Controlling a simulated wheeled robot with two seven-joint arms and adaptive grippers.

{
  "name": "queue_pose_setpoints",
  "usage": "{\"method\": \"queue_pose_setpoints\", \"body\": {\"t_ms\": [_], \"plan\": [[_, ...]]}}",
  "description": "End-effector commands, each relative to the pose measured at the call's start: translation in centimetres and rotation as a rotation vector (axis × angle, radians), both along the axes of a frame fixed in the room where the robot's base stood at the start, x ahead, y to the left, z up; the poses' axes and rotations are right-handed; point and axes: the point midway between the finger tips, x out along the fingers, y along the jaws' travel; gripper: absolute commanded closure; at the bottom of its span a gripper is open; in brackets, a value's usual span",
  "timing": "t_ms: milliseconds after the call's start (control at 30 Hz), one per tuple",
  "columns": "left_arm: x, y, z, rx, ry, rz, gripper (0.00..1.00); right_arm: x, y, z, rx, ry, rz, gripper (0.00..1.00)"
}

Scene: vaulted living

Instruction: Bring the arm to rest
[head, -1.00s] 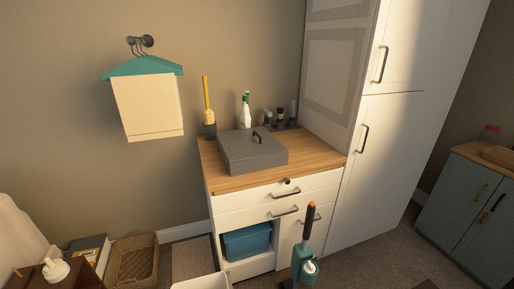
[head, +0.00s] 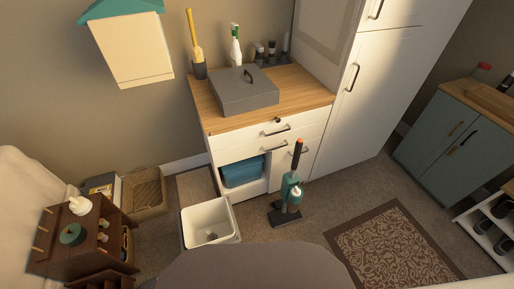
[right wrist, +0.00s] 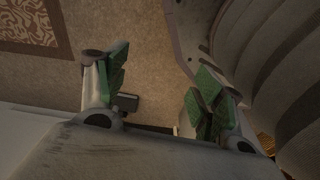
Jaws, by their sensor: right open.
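My right gripper (right wrist: 160,98) shows in the right wrist view with its two green-padded fingers spread wide apart. Nothing is between the fingers but the carpet (right wrist: 150,60) beyond them. A ribbed grey surface, which looks like part of my own body, stands close on the right of that view. Neither gripper shows in the head view, and my left gripper is in no view.
A wood-topped cabinet (head: 308,88) bears a grey lidded box (head: 245,92). A teal upright vacuum (head: 291,190) and a white bin (head: 205,222) stand on the floor before it. A patterned rug (head: 390,250) lies right; a brown wooden unit (head: 75,235) stands left.

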Motion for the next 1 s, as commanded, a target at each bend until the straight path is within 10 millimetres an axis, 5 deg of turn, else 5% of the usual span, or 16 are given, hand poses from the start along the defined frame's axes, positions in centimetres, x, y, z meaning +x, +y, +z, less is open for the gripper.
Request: {"method": "queue_pose_setpoints", "body": {"t_ms": [1000], "plan": [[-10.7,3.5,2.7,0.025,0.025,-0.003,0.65,-10.7,-3.5,2.7,-0.025,0.025,0.004,0.32]]}}
